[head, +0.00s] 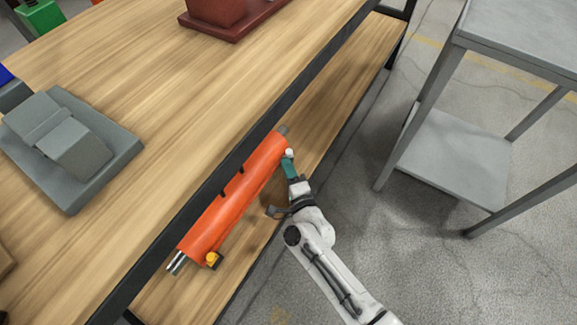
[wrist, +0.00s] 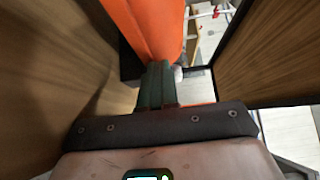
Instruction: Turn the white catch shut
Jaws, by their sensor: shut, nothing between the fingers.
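The white catch (head: 289,152) is a small pale knob at the upper right end of a long orange housing (head: 230,205). Part of it shows in the wrist view (wrist: 178,74), just right of my fingertips. My gripper (head: 288,161) has dark green fingers, shut together with nothing between them. Its tips are right at the catch; I cannot tell whether they touch it. In the wrist view the fingers (wrist: 157,72) point at the orange housing (wrist: 155,25) and hide part of its end. How far the catch is turned cannot be made out.
A yellow knob (head: 212,260) sits at the housing's other end, near projecting metal rods (head: 176,263). The wooden bench top (head: 180,90) with its dark edge overhangs a lower wooden shelf (head: 330,120). A grey metal stand (head: 455,165) is at right, with open floor between.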

